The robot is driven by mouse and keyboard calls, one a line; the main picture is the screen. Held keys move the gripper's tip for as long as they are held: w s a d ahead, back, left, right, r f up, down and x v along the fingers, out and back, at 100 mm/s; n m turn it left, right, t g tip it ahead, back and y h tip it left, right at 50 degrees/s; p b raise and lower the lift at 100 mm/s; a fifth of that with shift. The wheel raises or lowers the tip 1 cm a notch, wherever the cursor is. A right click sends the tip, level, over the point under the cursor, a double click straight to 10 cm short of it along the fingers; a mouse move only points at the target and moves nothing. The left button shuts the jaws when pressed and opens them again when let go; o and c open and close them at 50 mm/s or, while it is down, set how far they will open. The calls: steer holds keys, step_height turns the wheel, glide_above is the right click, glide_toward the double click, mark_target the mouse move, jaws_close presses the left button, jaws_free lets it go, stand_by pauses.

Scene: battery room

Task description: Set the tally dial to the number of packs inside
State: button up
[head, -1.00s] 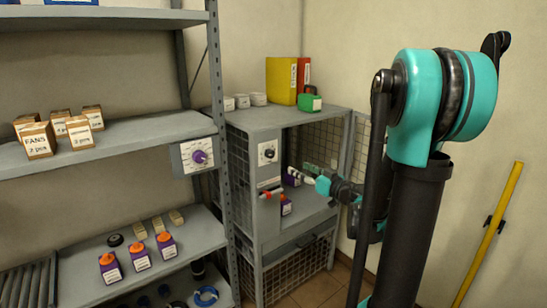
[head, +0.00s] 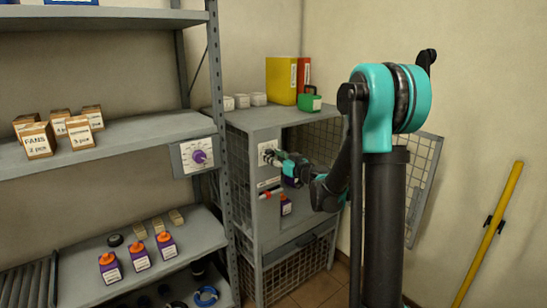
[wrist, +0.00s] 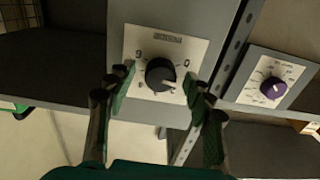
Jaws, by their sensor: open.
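The tally dial is a black knob (wrist: 160,74) on a white plate (head: 265,149) on the front of the grey mesh cabinet (head: 262,115). My gripper (wrist: 161,92) is open, its two fingers on either side of the knob in the wrist view; contact cannot be told. In the head view my gripper (head: 277,158) is at the plate and covers part of it. A purple pack with an orange cap (head: 286,208) stands inside the cabinet. More purple (head: 291,182) shows above it, mostly hidden by my gripper. The pack count cannot be told here.
A second dial with a purple knob (head: 199,157) is on the shelf edge at left; it also shows in the wrist view (wrist: 273,88). The mesh door (head: 424,185) stands open at right.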

steer(key=shift+c, duration=0.4)
steer(key=c, duration=1.1)
steer(key=shift+m, duration=0.5)
steer(key=m, duration=0.2)
steer(key=shift+m, duration=2.3)
steer(key=o, duration=1.2)
